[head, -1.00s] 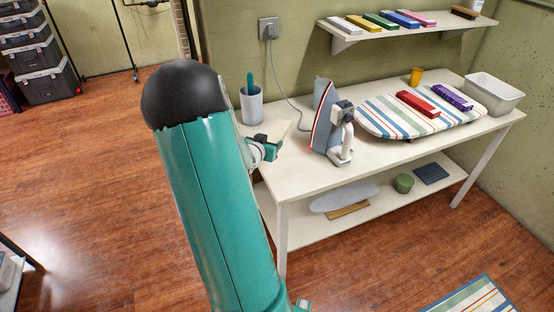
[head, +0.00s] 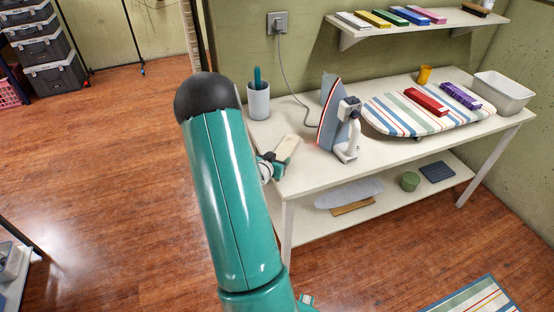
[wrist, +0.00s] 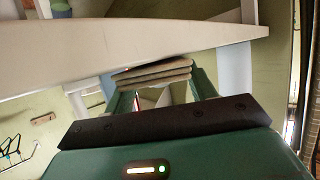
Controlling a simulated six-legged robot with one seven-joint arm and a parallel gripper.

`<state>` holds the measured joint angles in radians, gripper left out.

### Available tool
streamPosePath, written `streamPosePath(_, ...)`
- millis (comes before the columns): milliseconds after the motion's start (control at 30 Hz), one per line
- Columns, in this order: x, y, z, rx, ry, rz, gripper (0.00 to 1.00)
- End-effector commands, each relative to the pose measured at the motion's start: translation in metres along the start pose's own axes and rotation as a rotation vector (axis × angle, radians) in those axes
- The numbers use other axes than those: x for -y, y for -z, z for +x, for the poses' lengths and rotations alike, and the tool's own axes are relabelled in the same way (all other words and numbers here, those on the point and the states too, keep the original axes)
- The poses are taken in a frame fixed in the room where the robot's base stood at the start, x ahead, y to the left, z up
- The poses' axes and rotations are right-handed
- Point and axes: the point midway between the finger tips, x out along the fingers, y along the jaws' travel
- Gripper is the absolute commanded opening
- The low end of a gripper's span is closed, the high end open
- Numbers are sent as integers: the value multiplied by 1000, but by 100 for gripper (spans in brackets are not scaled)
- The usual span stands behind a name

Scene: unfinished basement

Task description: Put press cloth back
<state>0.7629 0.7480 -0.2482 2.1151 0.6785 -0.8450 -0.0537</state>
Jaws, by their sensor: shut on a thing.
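My gripper (head: 268,166) is at the left end of the white table, shut on a cream, flat folded cloth (head: 288,147), which I take as the press cloth. In the head view the cloth overlaps the tabletop's left end, left of the iron; I cannot tell whether it touches the table. In the wrist view the cloth (wrist: 155,72) shows as several stacked layers between my green fingers (wrist: 160,95), close to the pale table edge (wrist: 120,45). My arm hides part of the gripper in the head view.
An upright iron (head: 338,120) stands right of the cloth, its cord running to a wall socket. A grey cup (head: 258,102) stands behind. A striped ironing board (head: 390,112) carries red and purple blocks, beside a white bin (head: 503,93). A lower shelf (head: 310,226) holds several things.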

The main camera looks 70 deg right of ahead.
Motion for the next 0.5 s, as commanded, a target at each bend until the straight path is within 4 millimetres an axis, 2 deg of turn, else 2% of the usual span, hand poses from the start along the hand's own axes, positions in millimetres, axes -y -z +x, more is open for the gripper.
streamPosePath(133,0,-3,1,1,0,-2,34)
streamPosePath(167,0,-3,1,0,0,-1,60)
streamPosePath(267,0,-2,1,0,0,-1,77)
streamPosePath(500,0,-2,1,0,0,-1,77)
